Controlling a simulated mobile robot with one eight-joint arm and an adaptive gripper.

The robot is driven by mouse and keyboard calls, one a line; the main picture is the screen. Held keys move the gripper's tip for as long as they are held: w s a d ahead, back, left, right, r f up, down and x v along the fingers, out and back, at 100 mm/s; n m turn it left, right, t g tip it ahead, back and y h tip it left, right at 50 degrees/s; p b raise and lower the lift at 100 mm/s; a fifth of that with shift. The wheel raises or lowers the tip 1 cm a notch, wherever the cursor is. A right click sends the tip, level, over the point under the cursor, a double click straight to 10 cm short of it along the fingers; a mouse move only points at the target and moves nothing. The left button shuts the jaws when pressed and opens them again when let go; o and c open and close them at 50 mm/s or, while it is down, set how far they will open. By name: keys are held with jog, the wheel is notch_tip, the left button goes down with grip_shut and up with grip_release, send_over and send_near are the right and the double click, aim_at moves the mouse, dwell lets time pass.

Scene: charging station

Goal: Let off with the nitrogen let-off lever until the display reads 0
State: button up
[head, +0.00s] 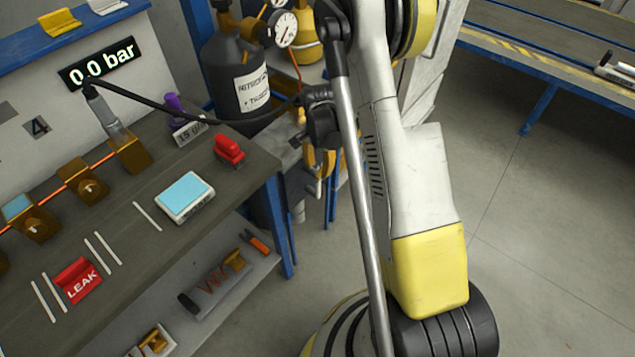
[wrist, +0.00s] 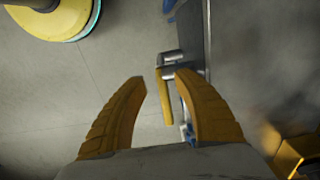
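The display (head: 100,63) at the upper left of the head view reads 0.0 bar. The black nitrogen bottle (head: 236,75) stands behind the bench corner with a round gauge (head: 286,28) above it. In the wrist view, a lever with a yellow handle (wrist: 166,98) hangs from a metal fitting (wrist: 173,57) at a grey panel's edge. It is probably the let-off lever; no label shows. My gripper (wrist: 160,80) is open, its orange fingers apart, with the handle showing between the fingertips. I see no contact with the left finger; contact with the right is unclear. In the head view my arm partly hides this area.
The bench (head: 120,215) at left holds brass blocks (head: 83,183), a red LEAK sign (head: 78,281), a pale blue-topped scale (head: 185,197) and a red object (head: 229,149). A black hose crosses above it. Open floor (head: 560,220) lies at right.

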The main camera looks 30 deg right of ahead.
aim_at(318, 182)
notch_tip(318, 182, down, 8)
jog(key=b, duration=0.2)
jog(key=shift+r+b, duration=0.15)
jog(key=shift+b, duration=0.25)
grip_shut()
